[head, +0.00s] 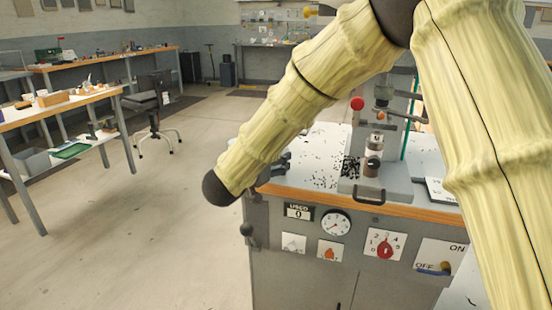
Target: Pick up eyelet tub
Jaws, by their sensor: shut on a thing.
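In the head view my arm crosses in front of the bench, its dark wrist joint at the lower left. A dark angular shape (278,165) shows past the forearm at the bench's left end. It may be part of my gripper, but it is mostly hidden, and I see no clear jaws or anything between them. I cannot make out an eyelet tub with certainty. A small canister with a pale band and brown lower part (374,150) stands upright on the press base (390,185). Small dark eyelets (318,181) lie scattered on the bench top, with a denser heap (350,168) beside the canister.
The press (383,92) with its red knob (357,103) stands on the bench. The bench front carries a counter reading 0 (298,211), a dial (335,223) and switches. A swivel chair (150,105) and worktables stand left. The floor between is clear.

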